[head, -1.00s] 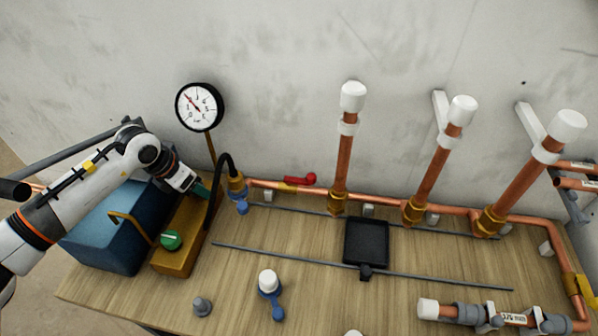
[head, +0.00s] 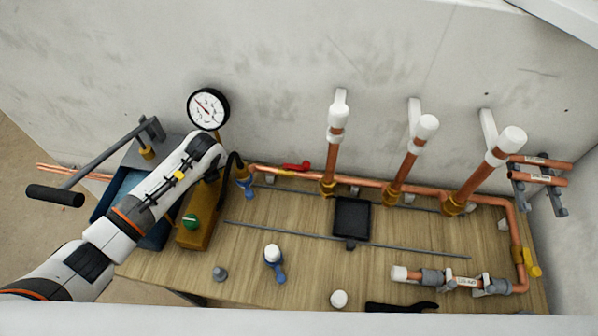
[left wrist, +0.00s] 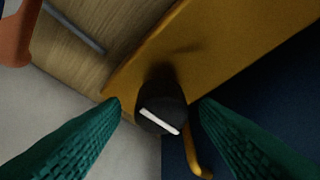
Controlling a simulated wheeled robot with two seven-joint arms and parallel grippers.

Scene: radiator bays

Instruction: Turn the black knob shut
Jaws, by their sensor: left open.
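The black knob (left wrist: 156,98) with a white bar on its face sits on the yellow block in the left wrist view. My left gripper (left wrist: 160,102) is open, with one green ridged finger on each side of the knob; whether either finger touches it I cannot tell. My right gripper is not in view.
A blue tank (head: 155,238) with a long black-gripped lever (head: 56,195) stands beside the block. A pressure gauge (head: 208,108) rises behind. Copper pipes with a red-handled valve (head: 296,166) run along the bench's back. A black tray (head: 352,218) lies mid-bench.

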